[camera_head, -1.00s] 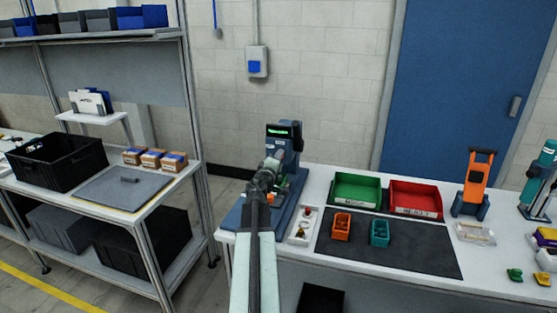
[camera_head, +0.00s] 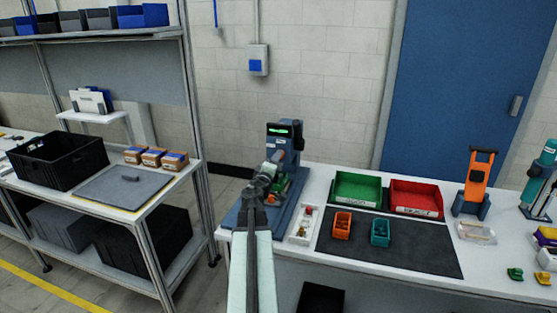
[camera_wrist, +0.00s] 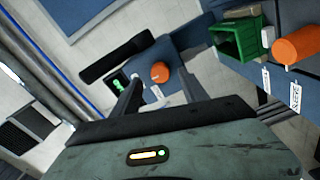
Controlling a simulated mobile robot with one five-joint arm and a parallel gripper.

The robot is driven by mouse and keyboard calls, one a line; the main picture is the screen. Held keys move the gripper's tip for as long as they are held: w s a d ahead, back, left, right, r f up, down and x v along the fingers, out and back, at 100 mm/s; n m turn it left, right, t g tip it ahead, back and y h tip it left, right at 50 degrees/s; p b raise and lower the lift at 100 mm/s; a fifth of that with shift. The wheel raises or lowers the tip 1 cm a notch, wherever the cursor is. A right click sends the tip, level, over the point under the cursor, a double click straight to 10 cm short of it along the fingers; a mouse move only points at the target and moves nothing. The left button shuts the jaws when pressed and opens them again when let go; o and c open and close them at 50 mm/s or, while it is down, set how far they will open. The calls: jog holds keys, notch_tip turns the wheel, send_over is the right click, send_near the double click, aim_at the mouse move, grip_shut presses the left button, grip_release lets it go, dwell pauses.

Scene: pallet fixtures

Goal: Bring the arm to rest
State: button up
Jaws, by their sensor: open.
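My arm reaches up from the bottom of the head view, and my gripper (camera_head: 276,158) is in front of the blue bench machine (camera_head: 291,140) with a lit green display. At that size its fingers are hard to make out there. In the wrist view my gripper (camera_wrist: 161,88) is open, its two dark fingers apart with nothing held between them. Beyond the fingers are an orange knob (camera_wrist: 160,72) and the small green-lit display (camera_wrist: 119,83). A green block-like part (camera_wrist: 238,40) and an orange cylinder (camera_wrist: 296,46) lie to the right.
An orange-handled device (camera_head: 474,182) stands at right. A shelf with a black crate (camera_head: 57,160) is at left. Floor shows between them.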

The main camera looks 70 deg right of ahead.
jog(key=a, duration=0.3)
jog(key=shift+s+a, duration=0.1)
jog(key=shift+a, duration=0.25)
